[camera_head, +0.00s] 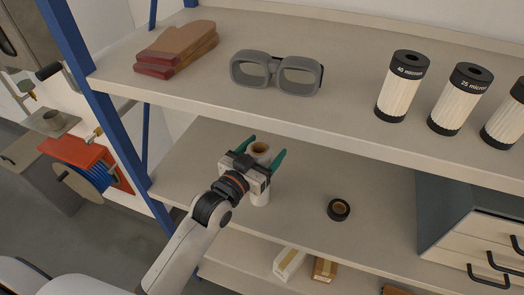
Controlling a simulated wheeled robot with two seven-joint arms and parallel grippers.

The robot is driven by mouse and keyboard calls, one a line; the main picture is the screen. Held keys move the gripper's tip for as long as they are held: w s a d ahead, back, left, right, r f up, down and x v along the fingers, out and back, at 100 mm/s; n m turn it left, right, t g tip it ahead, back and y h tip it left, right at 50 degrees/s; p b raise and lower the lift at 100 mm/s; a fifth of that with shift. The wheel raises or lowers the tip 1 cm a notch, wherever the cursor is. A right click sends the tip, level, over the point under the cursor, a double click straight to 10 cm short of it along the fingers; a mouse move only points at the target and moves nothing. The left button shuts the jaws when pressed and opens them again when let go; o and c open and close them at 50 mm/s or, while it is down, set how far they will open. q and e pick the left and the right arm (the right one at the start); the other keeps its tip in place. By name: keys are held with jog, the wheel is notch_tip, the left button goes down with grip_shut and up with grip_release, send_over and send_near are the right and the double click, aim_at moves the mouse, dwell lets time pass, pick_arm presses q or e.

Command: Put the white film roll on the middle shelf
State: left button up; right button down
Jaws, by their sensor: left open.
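The white film roll (261,197) stands upright on the middle shelf (303,185), near its left part. Its top with a brown core shows between the green fingers of my left gripper (262,152), and its lower part shows below the gripper's body. The middle of the roll is hidden behind the gripper. My left gripper is open, with one finger on either side of the roll's top; I cannot tell whether either touches it. My right gripper is not in view.
The upper shelf (300,118) overhangs behind, with goggles (276,73), gloves (178,48) and several filter cartridges (402,86). A black tape roll (339,209) and a grey drawer unit (465,225) are on the middle shelf's right. A blue post (105,115) bounds the left. Small boxes (289,263) lie below.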

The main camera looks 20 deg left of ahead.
pick_arm(q)
jog(key=shift+r, duration=0.25)
jog(key=b+v, duration=0.3)
jog(key=v, duration=0.9)
jog(key=shift+f, duration=0.15)
